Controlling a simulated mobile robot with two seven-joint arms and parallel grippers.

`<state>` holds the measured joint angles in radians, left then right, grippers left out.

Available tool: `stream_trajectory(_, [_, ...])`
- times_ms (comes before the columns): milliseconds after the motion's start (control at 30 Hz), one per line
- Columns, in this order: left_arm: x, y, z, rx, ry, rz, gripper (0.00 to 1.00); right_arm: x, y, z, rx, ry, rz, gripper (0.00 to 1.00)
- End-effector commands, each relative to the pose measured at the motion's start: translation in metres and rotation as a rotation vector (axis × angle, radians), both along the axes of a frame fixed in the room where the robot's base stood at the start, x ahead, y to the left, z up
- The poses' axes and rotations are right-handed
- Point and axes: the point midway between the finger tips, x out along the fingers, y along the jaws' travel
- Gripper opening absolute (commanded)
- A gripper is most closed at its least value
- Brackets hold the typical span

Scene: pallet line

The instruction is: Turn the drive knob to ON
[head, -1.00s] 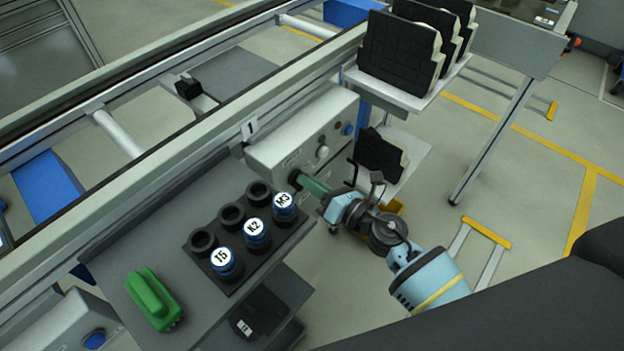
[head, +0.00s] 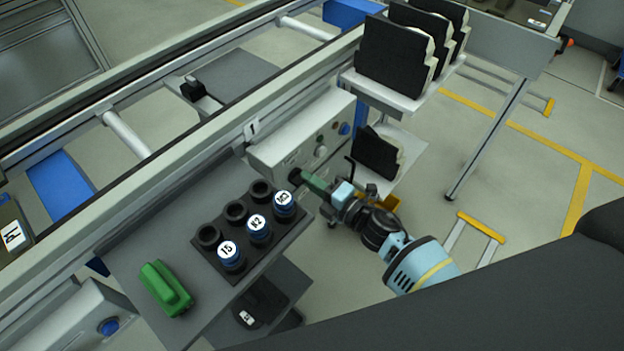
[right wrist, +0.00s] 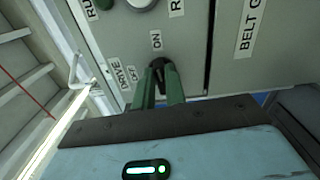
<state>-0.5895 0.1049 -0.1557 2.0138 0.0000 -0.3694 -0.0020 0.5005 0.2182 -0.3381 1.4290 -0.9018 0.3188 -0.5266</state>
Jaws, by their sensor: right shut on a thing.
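The drive knob (right wrist: 158,66) is small and dark, on the grey front of the control box (head: 284,150). In the right wrist view, labels DRIVE and OFF are printed to its left and ON just above it. My right gripper (right wrist: 158,84) has its two green fingers on either side of the knob, shut on it. The fingers hide part of the knob, and its exact pointing is hard to read. In the head view my right gripper (head: 309,181) reaches the box front from the right. My left gripper is not in view.
Black stepped pieces (head: 393,58) stand on a white shelf above my right arm. Other buttons, one blue (head: 344,129), are on the box.

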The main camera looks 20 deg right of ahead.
Motion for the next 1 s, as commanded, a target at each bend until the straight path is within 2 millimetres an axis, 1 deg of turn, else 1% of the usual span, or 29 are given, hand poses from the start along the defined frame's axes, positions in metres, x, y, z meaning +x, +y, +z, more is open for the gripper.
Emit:
stream_trajectory(300, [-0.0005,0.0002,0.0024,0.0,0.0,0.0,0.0,0.0,-0.0004,-0.0009,0.067,0.044,0.0,0.0])
stream_trajectory(733, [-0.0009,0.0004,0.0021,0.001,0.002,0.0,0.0,-0.0001,-0.0002,-0.0014,0.074,0.049,0.0,0.0])
stream_trajectory(767, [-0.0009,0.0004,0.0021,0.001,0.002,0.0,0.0,-0.0001,-0.0002,-0.0014,0.074,0.05,0.0,0.15])
stream_trajectory(900, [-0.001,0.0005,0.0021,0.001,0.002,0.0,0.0,-0.0002,-0.0001,-0.0014,0.073,0.049,0.0,0.34])
stream_trajectory(1000, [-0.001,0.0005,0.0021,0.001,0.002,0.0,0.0,-0.0001,0.0,-0.0013,0.073,0.048,0.0,0.35])
